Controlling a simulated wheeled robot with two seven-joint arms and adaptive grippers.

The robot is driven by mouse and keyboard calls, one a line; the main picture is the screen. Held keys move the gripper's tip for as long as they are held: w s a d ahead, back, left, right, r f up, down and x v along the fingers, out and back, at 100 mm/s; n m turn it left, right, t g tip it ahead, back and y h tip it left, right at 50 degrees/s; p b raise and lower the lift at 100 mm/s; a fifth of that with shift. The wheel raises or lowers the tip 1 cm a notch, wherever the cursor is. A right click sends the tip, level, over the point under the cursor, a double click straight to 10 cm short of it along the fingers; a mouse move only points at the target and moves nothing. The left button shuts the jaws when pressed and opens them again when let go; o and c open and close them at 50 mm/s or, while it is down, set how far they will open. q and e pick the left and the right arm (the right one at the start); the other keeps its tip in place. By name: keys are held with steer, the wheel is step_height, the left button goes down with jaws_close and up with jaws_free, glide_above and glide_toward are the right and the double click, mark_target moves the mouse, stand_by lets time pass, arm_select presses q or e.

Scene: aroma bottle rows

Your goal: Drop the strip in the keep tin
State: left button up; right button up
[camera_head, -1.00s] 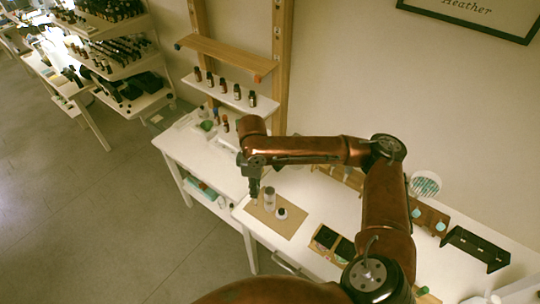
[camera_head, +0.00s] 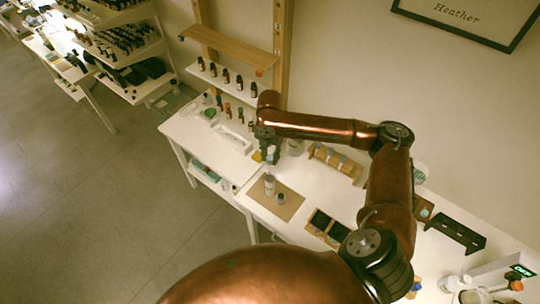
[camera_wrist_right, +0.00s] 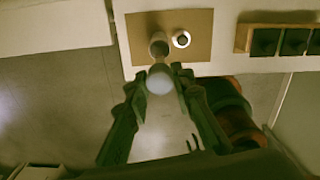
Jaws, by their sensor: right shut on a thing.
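My right gripper (camera_head: 270,158) hangs above the white table, beyond the brown mat. In the right wrist view its fingers (camera_wrist_right: 162,78) are closed on a pale, rounded thing (camera_wrist_right: 160,82); I cannot tell if this is the strip seen end-on. On the mat (camera_head: 254,196) stand a clear glass vial (camera_head: 269,184) and a small pale-topped jar (camera_head: 281,198). Both also show in the wrist view, the vial (camera_wrist_right: 158,46) just past the fingertips. A greyish round container (camera_head: 295,147) stands right of the gripper, partly hidden by my arm; I cannot tell if it is the keep tin. My left gripper is out of view.
A wooden rack (camera_head: 335,161) and dark trays (camera_head: 326,226) are on the table to the right. A shelf (camera_head: 232,92) with several bottles stands behind. A second white table (camera_head: 195,135) is at the left. A black holder (camera_head: 455,233) is at the far right.

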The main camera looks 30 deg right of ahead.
mark_target(270, 170)
steer(key=shift+f+b, duration=1.6)
steer(key=shift+b, duration=0.65)
steer(key=shift+f, duration=3.25)
steer(key=o, duration=1)
steer(key=shift+c, duration=0.2)
steer(key=shift+r, duration=0.2)
step_height(270, 170, up, 12)
steer(key=shift+f, duration=0.2)
